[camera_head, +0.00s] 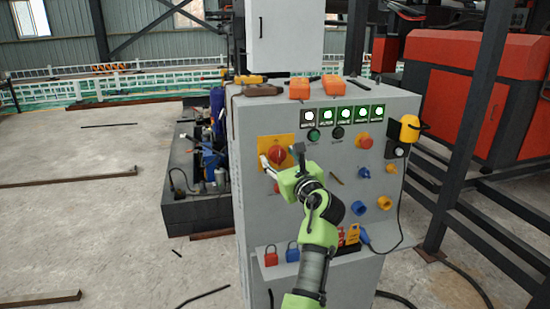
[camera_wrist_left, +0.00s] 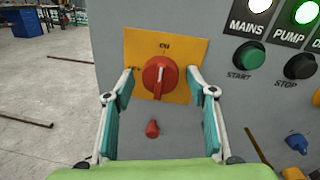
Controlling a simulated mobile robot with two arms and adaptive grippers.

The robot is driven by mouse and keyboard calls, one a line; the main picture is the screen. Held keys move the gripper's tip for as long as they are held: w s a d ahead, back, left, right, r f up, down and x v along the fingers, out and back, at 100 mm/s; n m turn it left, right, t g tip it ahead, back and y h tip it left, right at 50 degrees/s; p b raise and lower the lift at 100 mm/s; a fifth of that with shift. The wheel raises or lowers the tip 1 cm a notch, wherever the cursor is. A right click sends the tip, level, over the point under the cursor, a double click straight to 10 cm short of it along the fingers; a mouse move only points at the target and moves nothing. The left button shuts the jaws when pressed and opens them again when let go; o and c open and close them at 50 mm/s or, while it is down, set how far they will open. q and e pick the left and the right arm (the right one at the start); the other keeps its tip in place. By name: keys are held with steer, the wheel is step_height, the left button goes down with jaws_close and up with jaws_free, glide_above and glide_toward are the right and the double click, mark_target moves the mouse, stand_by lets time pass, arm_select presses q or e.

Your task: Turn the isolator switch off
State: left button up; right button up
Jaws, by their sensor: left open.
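The isolator switch (camera_head: 278,155) is a red rotary knob on a yellow plate (camera_head: 262,142) at the upper left of the grey control cabinet's front. In the left wrist view the red knob (camera_wrist_left: 160,77) has its grip bar about upright, pointing to the top mark. My left gripper (camera_head: 274,163) is at the knob. In the wrist view its open fingers (camera_wrist_left: 161,78) stand to either side of the knob, with a gap on both sides. My right gripper does not show.
A small red knob (camera_wrist_left: 152,129) sits below the plate. START (camera_wrist_left: 249,54) and STOP (camera_wrist_left: 300,66) buttons are to the right. Orange items (camera_head: 299,88) lie on top.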

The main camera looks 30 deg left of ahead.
arm_select(q)
steer(key=shift+r, duration=0.1)
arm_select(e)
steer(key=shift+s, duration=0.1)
arm_select(q)
steer(key=shift+d, duration=0.1)
steer(key=shift+c, duration=0.2)
steer(key=c, duration=1)
steer(key=shift+c, duration=0.2)
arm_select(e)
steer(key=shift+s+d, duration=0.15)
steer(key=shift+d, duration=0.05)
